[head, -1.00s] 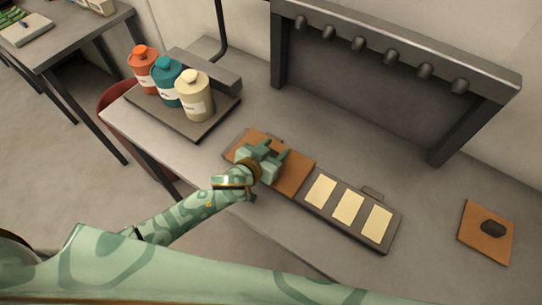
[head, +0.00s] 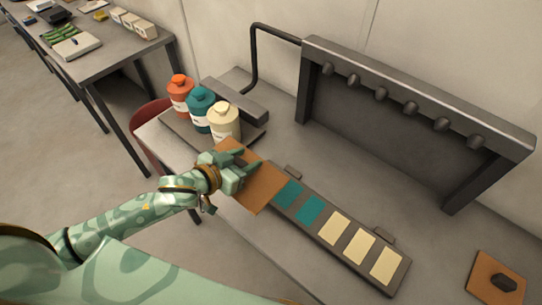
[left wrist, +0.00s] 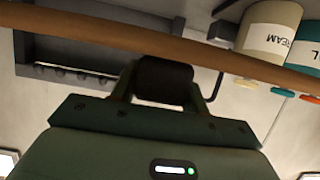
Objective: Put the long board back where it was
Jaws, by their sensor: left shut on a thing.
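The long board (head: 264,190), flat and brown, is held in my left gripper (head: 240,168). It is over the left end of the dark tray (head: 328,243) and hides that end. In the left wrist view the board (left wrist: 110,32) crosses the top as a brown band, and my left gripper (left wrist: 160,85) is shut on its dark knob. The uncovered part of the tray shows teal cards (head: 310,210) and cream cards (head: 360,246). A smaller brown board (head: 487,277) with a dark knob lies on the table at the right. My right gripper is not in view.
Orange (head: 181,95), teal (head: 200,108) and cream (head: 225,122) bottles stand on a dark stand close behind the held board. A dark rack (head: 400,115) with several knobs stands at the back. The table (head: 430,265) is clear between the tray and the small board.

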